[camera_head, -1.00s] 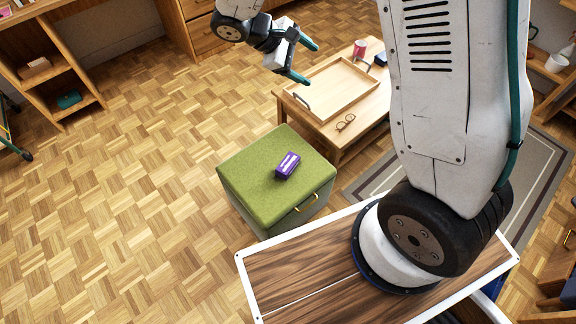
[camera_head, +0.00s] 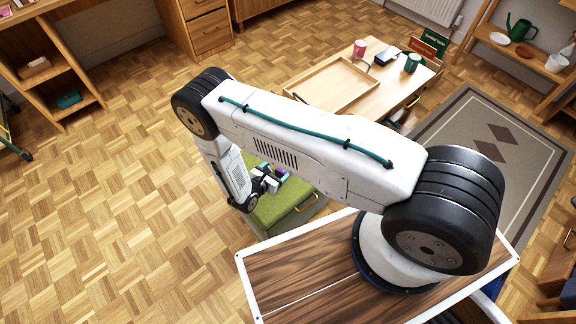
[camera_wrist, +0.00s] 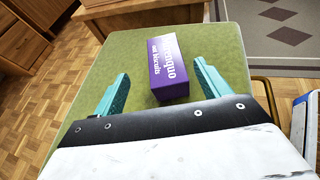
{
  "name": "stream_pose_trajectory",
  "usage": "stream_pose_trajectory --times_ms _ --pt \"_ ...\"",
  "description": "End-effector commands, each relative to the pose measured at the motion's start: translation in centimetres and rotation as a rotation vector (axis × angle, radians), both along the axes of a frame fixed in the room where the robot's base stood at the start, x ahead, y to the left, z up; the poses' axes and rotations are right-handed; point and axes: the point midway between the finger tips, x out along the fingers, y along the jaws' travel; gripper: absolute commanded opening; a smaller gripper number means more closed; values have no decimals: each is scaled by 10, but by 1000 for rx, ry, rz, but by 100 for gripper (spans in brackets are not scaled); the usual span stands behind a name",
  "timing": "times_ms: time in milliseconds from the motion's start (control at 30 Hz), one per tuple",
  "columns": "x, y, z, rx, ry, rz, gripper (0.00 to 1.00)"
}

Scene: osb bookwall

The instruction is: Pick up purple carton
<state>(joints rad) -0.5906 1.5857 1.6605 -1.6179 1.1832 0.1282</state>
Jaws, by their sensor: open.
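The purple carton (camera_wrist: 169,68) lies on the green cushioned top of a stool (camera_wrist: 90,135). My gripper (camera_wrist: 161,85) is open, with one teal finger on each side of the carton's near end and gaps between. I cannot tell how far the fingertips are above the cushion. In the head view my arm covers most of the stool (camera_head: 292,203), and only a sliver of the carton (camera_head: 283,173) shows beside my gripper (camera_head: 274,177).
A low wooden table (camera_head: 385,100) behind the stool holds a wooden tray (camera_head: 333,84), a pink cup (camera_head: 360,47) and a green mug (camera_head: 412,63). A patterned rug (camera_head: 470,130) lies to the right. The parquet floor to the left is clear.

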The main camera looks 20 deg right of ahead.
Motion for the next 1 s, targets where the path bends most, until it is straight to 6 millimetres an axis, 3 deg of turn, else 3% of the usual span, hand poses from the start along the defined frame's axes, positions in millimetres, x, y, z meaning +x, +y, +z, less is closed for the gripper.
stream_pose_trajectory --times_ms 133,633,933,967,1000 --pt "-1 -7 -14 -6 13 21 75" --pt "31 -58 -36 -6 13 19 75" --pt "34 -62 -38 -6 12 22 75" --pt "34 -62 -38 -6 12 22 73" --pt "34 -62 -38 -6 12 22 62"
